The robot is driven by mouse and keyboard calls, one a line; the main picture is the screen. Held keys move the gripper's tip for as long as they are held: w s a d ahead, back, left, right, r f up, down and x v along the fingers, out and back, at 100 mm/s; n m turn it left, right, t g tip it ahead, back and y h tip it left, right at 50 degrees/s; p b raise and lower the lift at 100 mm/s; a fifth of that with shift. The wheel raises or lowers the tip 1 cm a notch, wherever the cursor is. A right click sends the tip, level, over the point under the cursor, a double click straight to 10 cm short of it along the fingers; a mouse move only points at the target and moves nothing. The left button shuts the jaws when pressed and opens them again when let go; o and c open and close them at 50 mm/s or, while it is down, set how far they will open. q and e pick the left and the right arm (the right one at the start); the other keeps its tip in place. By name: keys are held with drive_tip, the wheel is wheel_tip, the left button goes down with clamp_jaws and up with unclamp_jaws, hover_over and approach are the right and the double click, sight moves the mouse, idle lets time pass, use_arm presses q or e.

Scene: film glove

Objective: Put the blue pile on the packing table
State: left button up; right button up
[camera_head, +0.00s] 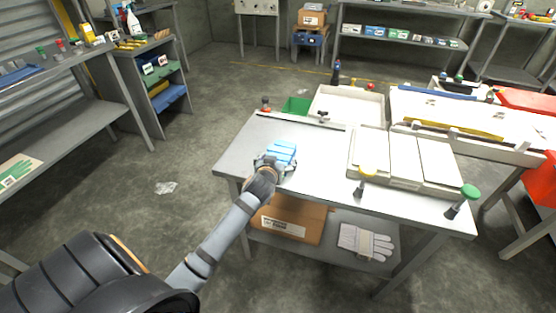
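The blue pile (282,150) is a small stack of light blue pieces at the left part of the packing table (322,160), a pale grey table in the middle of the view. My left gripper (275,163) reaches over the table's near left edge, with its fingers at the near side of the pile. The gripper hides the lower near part of the pile. I cannot tell whether the fingers press on the pile, or whether the pile rests on the tabletop or is just above it. My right gripper is not in view.
A white fixture with panels (405,158) and yellow and green knobs fills the table's right part. A white bin (347,104) and a green bin (296,106) stand behind. A cardboard box (290,221) and gloves (365,242) lie on the lower shelf. Tabletop between pile and fixture is clear.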

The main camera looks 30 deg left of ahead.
use_arm(q)
drive_tip(key=shift+o, duration=0.4)
drive_tip(key=shift+r, duration=0.2)
drive_tip(key=p+v, duration=0.1)
drive_tip(key=v, duration=1.1)
